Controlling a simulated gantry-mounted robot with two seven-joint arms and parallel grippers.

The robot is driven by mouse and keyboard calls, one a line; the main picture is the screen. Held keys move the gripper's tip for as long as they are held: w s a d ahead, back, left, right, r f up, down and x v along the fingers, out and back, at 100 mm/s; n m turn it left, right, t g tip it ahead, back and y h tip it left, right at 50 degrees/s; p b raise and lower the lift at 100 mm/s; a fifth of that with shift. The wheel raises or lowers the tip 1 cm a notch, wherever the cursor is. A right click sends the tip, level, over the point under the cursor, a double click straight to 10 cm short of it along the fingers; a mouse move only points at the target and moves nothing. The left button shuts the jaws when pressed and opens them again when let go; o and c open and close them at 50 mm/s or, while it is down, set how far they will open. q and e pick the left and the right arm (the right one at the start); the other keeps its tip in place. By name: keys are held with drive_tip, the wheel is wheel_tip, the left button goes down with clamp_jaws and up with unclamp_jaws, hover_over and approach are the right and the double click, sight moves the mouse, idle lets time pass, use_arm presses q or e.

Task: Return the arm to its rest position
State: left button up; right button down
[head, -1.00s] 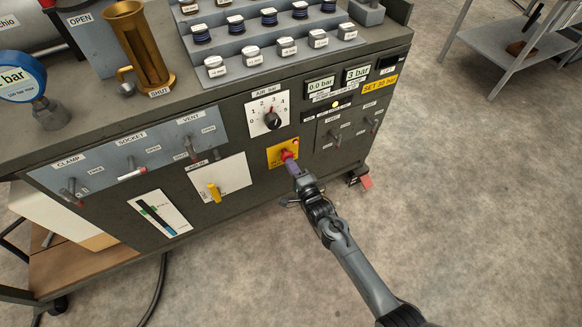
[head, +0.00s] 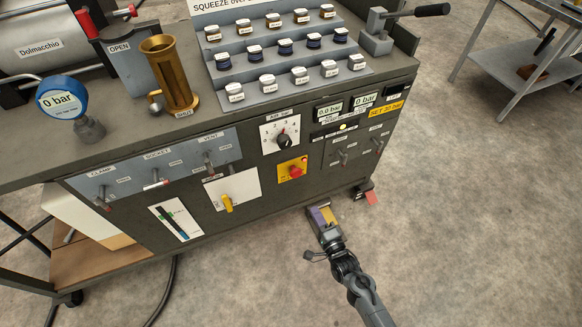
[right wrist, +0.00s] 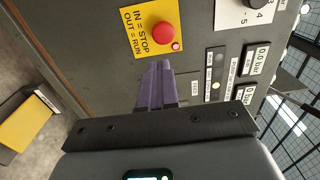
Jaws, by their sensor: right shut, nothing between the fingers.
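My right gripper (head: 322,216) is in front of the dark bench's lower right part in the head view, below the red stop button (head: 296,171). Its purple fingers are together with nothing between them. In the right wrist view the gripper fingers (right wrist: 157,88) point toward the panel, apart from the red stop button (right wrist: 163,33) on its yellow plate. The label beside the button reads "IN = STOP, OUT = RUN". My left gripper is not in view.
The dark bench (head: 270,228) carries a stepped rack of small labelled pots (head: 285,45), a brass cylinder (head: 170,75) and a blue gauge (head: 62,100) reading 0 bar. A grey side table (head: 500,62) stands at the upper right. Open floor (head: 470,220) lies to the right.

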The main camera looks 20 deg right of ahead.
drive_tip(key=s+a+r+n+g+y+p, duration=0.1)
drive_tip(key=s+r+n+g+p, duration=0.25)
drive_tip(key=s+r+p, duration=0.55)
drive_tip(key=s+a+r+n+g+p, duration=0.15)
drive_tip(key=r+n+p, duration=0.45)
drive_tip(key=r, duration=0.7)
drive_tip(key=s+r+n+g+h+p, duration=0.1)
drive_tip(key=s+r+n+g+p, duration=0.35)
drive_tip(key=s+n+g, duration=0.75)
wheel_tip(320, 180, up, 40)
drive_tip(key=s+f+m+t+p, duration=0.1)
drive_tip(key=s+m+t+p, duration=0.15)
drive_tip(key=p, duration=3.35)
wheel_tip(320, 180, down, 74)
drive_tip(key=b, duration=7.5)
drive_tip(key=shift+w+d+f+n, duration=0.2)
drive_tip(key=shift+d+n, duration=0.1)
drive_tip(key=shift+d, duration=0.05)
